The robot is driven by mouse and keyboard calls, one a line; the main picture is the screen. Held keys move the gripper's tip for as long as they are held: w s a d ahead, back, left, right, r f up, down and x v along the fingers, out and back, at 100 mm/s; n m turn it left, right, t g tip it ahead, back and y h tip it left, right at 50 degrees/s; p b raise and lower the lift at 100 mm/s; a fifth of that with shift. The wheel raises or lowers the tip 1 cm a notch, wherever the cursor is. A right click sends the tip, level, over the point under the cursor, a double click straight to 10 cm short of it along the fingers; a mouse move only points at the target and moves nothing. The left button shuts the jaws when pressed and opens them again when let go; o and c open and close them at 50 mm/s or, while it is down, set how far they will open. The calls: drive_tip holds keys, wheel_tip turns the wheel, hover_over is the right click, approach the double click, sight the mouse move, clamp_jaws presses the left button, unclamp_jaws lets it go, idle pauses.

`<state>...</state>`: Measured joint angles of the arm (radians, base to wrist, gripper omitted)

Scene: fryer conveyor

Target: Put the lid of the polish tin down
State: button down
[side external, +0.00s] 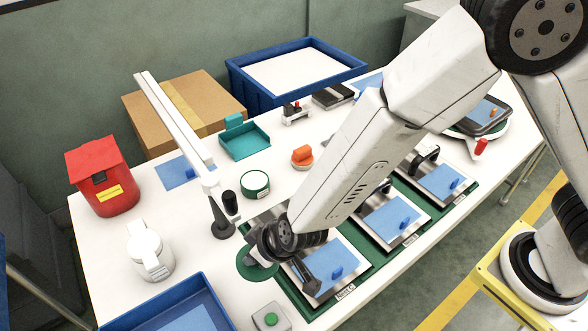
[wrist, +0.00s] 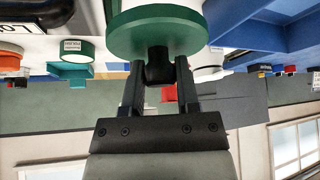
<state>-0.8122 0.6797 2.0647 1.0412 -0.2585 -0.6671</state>
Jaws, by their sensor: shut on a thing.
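My gripper (wrist: 158,78) is shut on the black knob (wrist: 158,66) of a round green lid (wrist: 125,38). In the side external view the lid (side external: 253,269) shows as a green disc by my gripper, above the white table near the green mat's left end. Its height above the table is hard to tell. A round green tin (side external: 255,187) with a pale top and a white label stands on the table behind my gripper. The tin also shows in the wrist view (wrist: 76,54), apart from the lid.
A black-based lamp (side external: 222,229) stands left of my gripper, with a white jug (side external: 150,258) farther left. A blue crate (side external: 165,307) and a green-button box (side external: 270,318) are in front. Metal plates line the green mat (side external: 378,255). Table between jug and lamp is clear.

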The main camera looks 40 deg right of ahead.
drive_tip(key=shift+w+a+f, duration=0.55)
drive_tip(key=shift+w+f, duration=0.3)
drive_tip(key=shift+f, duration=0.15)
drive_tip(key=shift+w+a+f, duration=0.6)
drive_tip(key=shift+w+f, duration=0.25)
drive_tip(key=shift+f, duration=0.2)
drive_tip(key=shift+w+a+f, duration=0.55)
drive_tip(key=shift+w+f, duration=0.3)
drive_tip(key=shift+f, duration=0.15)
drive_tip(key=shift+w+a+f, duration=0.1)
drive_tip(key=shift+w+f, duration=0.05)
drive_tip(key=shift+f, duration=1.65)
drive_tip(key=shift+f, duration=0.15)
drive_tip(key=shift+c, duration=1.7)
unclamp_jaws()
